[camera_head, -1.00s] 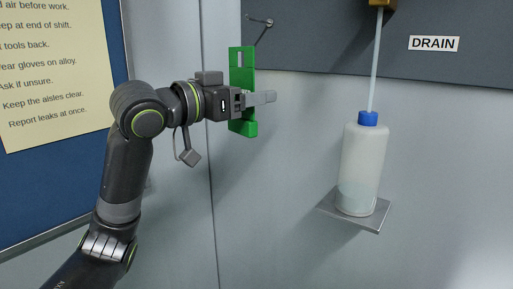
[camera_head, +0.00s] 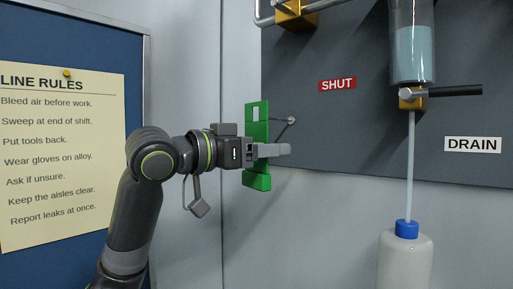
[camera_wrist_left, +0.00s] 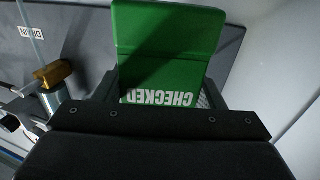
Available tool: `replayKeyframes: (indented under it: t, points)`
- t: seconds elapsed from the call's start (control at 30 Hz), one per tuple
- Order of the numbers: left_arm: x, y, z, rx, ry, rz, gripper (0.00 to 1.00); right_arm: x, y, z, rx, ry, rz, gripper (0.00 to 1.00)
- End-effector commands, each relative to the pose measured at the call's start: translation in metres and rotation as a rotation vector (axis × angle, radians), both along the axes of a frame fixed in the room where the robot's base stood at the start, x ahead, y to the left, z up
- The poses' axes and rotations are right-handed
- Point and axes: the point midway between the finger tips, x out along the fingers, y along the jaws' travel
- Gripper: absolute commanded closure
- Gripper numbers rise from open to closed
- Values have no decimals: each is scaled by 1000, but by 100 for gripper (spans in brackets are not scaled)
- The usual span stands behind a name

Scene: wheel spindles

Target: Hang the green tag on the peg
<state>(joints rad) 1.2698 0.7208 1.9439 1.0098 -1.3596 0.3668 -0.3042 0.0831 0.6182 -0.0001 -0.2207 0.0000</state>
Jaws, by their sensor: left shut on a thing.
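The green tag (camera_head: 256,178) is upright in my left gripper (camera_head: 270,150), which is shut on its middle. A light rectangular slot shows near the tag's top in the head view. The peg (camera_head: 290,120) is a thin pin on the dark grey panel, just right of the tag's upper part. I cannot tell whether the peg passes through the slot or lies beside it. In the left wrist view the green tag (camera_wrist_left: 167,40) fills the upper middle, with the word CHECKED between the fingers. My right gripper is in neither view.
To the right are a clear sight tube (camera_head: 411,45), a brass valve with a dark handle (camera_head: 455,91), and a bottle with a blue cap (camera_head: 406,229). A brass fitting (camera_head: 296,15) is above the peg. A blue notice board (camera_head: 60,24) is at left.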

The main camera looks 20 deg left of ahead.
Motion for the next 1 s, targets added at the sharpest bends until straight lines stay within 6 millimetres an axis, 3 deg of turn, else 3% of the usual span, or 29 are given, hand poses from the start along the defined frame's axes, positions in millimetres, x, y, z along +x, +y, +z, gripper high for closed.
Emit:
replayKeyframes:
  t: [1.0]
  points:
    - [57, -21, -7, -1, 2, -1, 65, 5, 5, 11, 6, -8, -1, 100]
